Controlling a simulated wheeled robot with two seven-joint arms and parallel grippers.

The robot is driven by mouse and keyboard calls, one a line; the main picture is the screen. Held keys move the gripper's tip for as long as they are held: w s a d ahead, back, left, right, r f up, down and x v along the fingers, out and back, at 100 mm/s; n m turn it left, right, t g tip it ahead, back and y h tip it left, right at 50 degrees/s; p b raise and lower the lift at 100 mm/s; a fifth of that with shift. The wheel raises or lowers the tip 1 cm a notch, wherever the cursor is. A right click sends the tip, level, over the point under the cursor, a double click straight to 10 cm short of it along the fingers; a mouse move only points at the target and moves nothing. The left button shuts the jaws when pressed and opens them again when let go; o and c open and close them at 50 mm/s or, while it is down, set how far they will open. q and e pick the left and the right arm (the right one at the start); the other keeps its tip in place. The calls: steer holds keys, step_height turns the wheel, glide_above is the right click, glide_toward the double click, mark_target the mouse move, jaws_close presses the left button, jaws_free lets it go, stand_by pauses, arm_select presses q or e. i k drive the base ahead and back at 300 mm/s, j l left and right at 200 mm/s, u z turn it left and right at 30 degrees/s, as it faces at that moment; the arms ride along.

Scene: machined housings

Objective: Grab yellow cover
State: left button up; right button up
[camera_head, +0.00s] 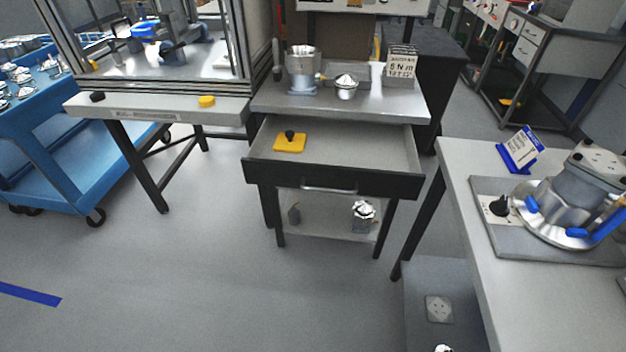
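A yellow cover (290,143), a flat square piece with a black knob on top, lies in the open drawer (350,152) of the middle workbench, towards the drawer's left side. A small round yellow piece (207,101) sits on the front edge of the left bench. Neither of my grippers shows in the head view.
The middle bench top (400,104) holds metal housings and a sign. A blue cart (70,155) stands at the left. A right-hand table (465,160) carries a large machined housing (575,195) and a blue sign stand. The grey floor (210,270) in front is clear.

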mark_target(290, 142)
steer(key=i+j+z, duration=0.4)
steer(key=j+z, duration=0.15)
steer(key=j, duration=0.25)
steer(key=i+j+z, duration=0.15)
steer(key=j+z, duration=0.15)
steer(key=j, duration=0.2)
steer(key=i+j+z, duration=0.1)
steer(key=j+z, duration=0.15)
steer(key=j, duration=0.25)
steer(key=j+z, duration=0.3)
steer(key=j, duration=0.2)
steer(key=i, duration=0.05)
